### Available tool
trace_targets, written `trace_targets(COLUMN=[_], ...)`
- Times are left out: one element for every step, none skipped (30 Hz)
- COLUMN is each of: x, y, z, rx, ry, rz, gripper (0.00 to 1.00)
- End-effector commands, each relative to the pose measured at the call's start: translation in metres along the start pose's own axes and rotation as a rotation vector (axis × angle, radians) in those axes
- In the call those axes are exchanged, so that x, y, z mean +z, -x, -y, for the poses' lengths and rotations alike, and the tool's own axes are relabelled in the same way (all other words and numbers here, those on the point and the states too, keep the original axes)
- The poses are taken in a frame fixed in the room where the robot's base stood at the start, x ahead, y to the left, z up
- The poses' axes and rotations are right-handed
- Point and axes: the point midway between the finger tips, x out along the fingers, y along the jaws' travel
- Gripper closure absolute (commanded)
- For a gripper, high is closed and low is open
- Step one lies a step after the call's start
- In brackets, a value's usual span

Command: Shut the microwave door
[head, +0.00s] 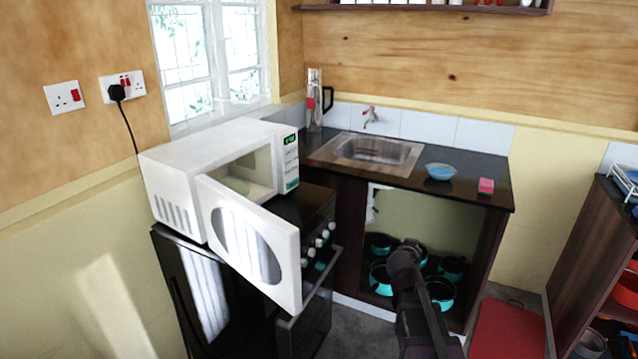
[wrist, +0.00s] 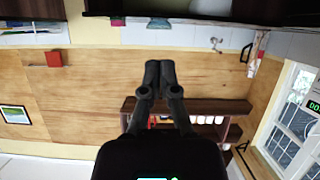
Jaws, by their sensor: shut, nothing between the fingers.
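The white microwave (head: 217,147) stands on the black stove at the left in the head view. Its door (head: 246,240) is open, swung out from the left side of the front, with its free edge out over the stove front. Part of the interior shows. The green-lit display (head: 290,140) is on the right of the front; part of it also shows at the right edge of the wrist view (wrist: 314,107). My gripper (wrist: 160,68) is shut and empty in the wrist view. In the head view my dark arm is right of the door, apart from it.
The black stove (head: 318,225) has knobs and a front handle below the door. Right of it, a counter carries a sink (head: 375,152), a blue bowl (head: 440,171) and a pink sponge (head: 486,186). Pots (head: 381,277) stand beneath. A red-topped seat (head: 507,330) is at lower right.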

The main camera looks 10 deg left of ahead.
Motion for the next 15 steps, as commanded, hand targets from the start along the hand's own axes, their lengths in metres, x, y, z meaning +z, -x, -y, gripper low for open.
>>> trace_targets(x=[-0.019, -0.028, -0.040, -0.048, -0.056, -0.066, -0.073, -0.079, -0.087, -0.092, -0.096, -0.101, -0.104, -0.106, -0.108], y=[-0.004, -0.004, -0.004, -0.004, -0.003, -0.001, 0.000, 0.002, 0.005, 0.008, 0.011, 0.015, 0.018, 0.021, 0.026], z=[0.013, 0.021, 0.032, 0.040, 0.048, 0.060, 0.069, 0.078, 0.091, 0.101, 0.112, 0.125, 0.135, 0.144, 0.156], rx=[-0.036, -0.060, -0.096, -0.125, -0.156, -0.200, -0.235, -0.271, -0.322, -0.362, -0.403, -0.459, -0.501, -0.542, -0.594], ry=[-0.004, -0.006, -0.009, -0.010, -0.011, -0.011, -0.010, -0.008, -0.003, 0.001, 0.005, 0.012, 0.018, 0.024, 0.033], rz=[-0.069, -0.108, -0.159, -0.194, -0.229, -0.271, -0.300, -0.326, -0.358, -0.379, -0.398, -0.418, -0.430, -0.441, -0.450], gripper=[1.00, 1.00, 1.00, 1.00, 1.00, 1.00, 1.00, 1.00, 1.00, 1.00, 1.00, 1.00, 1.00, 1.00, 1.00])
